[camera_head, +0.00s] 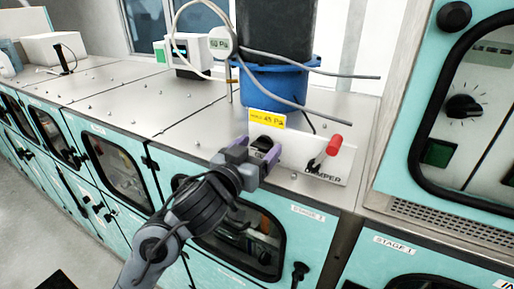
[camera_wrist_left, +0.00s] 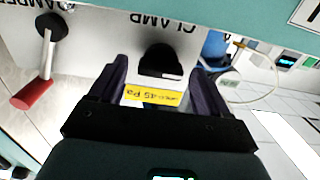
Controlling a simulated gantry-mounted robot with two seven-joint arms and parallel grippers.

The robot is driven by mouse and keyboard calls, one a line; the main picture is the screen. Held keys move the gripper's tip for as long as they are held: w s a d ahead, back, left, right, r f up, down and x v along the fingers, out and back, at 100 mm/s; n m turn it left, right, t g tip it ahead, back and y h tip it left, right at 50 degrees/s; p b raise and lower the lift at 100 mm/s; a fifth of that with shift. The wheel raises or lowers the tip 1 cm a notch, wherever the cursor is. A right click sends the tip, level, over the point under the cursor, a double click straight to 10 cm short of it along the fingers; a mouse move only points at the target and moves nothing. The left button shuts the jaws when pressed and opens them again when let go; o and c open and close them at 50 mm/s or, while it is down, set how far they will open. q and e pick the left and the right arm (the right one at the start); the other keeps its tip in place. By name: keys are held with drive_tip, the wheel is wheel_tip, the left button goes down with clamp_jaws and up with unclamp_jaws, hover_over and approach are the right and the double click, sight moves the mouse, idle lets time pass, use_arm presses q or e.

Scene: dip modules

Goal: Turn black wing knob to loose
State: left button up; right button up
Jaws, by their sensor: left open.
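The black wing knob (camera_head: 262,144) sits on a pale panel on top of the teal cabinet. It also shows in the left wrist view (camera_wrist_left: 160,60), beside the word CLAMP. My left gripper (camera_head: 256,153) is open, with purple fingers. In the left wrist view the gripper (camera_wrist_left: 159,72) has one finger on each side of the knob, with gaps visible. I cannot tell how far the fingertips reach down along it. In the head view the fingers partly hide the knob. My right gripper is in neither view.
A red-handled damper lever (camera_head: 328,154) stands right of the knob on the same panel. A yellow label (camera_head: 267,119) reading 45 Pa is behind the knob. A blue container (camera_head: 275,88) with grey hoses stands farther back. The metal top (camera_head: 130,95) to the left is mostly clear.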

use_arm(q)
drive_tip(key=shift+c, duration=0.4)
drive_tip(key=c, duration=1)
drive_tip(key=shift+o, duration=0.2)
